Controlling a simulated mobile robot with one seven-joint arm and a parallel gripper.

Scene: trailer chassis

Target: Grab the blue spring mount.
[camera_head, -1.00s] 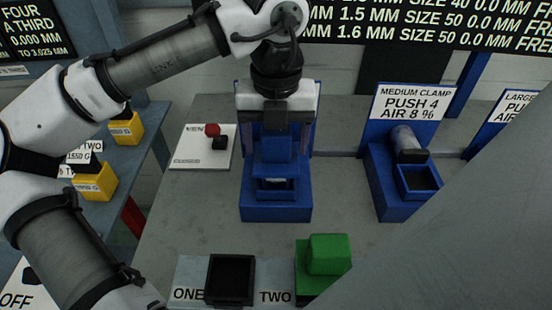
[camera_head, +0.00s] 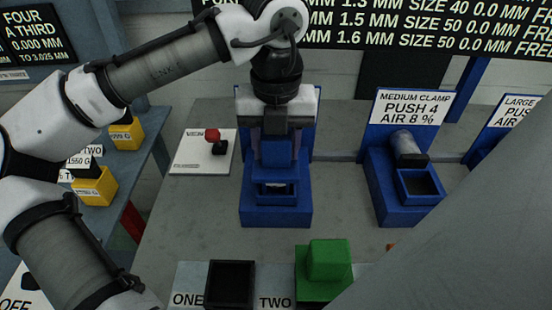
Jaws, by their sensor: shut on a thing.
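The blue spring mount (camera_head: 275,152) is a small blue block between my gripper's fingers, in the middle of the head view. My gripper (camera_head: 275,140) points straight down and is shut on it. The mount is directly above the blue stand (camera_head: 275,216), which has a square opening in its front part. My wrist and the white gripper body hide the stand's back panel. Whether the mount touches the stand is hard to tell.
A white panel with a red knob (camera_head: 212,135) lies just left of the stand. The blue medium clamp station (camera_head: 400,205) stands to the right. In front are a black tray (camera_head: 230,284) and a green block (camera_head: 328,262). Grey table between them is clear.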

